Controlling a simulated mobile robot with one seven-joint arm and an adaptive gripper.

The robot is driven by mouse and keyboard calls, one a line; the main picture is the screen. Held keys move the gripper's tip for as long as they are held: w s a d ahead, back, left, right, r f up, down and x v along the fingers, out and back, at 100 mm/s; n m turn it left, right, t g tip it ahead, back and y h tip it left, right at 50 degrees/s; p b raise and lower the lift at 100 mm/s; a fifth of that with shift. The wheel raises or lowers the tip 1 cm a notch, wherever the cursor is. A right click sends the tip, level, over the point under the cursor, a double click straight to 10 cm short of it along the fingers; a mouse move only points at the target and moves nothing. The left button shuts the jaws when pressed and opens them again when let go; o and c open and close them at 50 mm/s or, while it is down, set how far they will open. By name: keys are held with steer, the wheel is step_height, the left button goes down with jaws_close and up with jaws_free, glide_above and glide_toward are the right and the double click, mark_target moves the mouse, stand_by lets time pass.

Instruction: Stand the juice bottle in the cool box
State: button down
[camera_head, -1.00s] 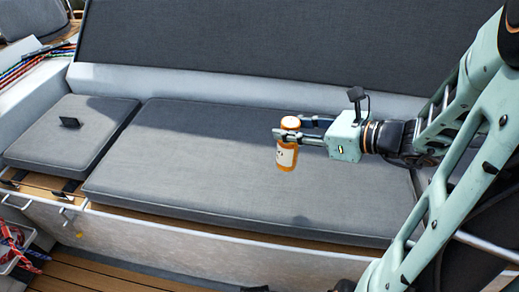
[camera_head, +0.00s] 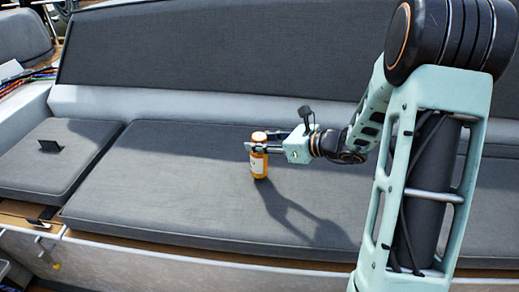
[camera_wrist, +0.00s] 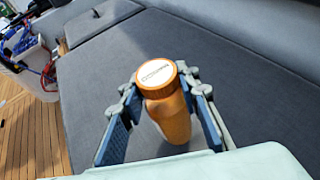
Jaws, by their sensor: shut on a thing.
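The juice bottle (camera_head: 259,165) is orange with a white label and an orange cap. My gripper (camera_head: 257,147) is shut on its upper part, from the right, and the bottle hangs nearly upright at the long grey seat cushion. Its shadow starts close to its base; I cannot tell whether it touches the cushion. In the wrist view the bottle (camera_wrist: 172,118) stands between the two blue-padded fingers (camera_wrist: 160,97), its cap with a white disc facing the camera. I cannot make out an open cool box in these views.
A small cushion (camera_head: 40,168) with a black handle lies left of the long cushion (camera_head: 150,180). A tall backrest (camera_head: 220,50) rises behind. In the wrist view, a white bin with blue and red ropes (camera_wrist: 42,58) stands by the wooden floor (camera_wrist: 35,135).

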steer(key=shift+f, duration=1.05)
steer(key=c, duration=1.5)
jaws_free()
steer(key=shift+s, duration=0.1)
steer(key=shift+o, duration=0.2)
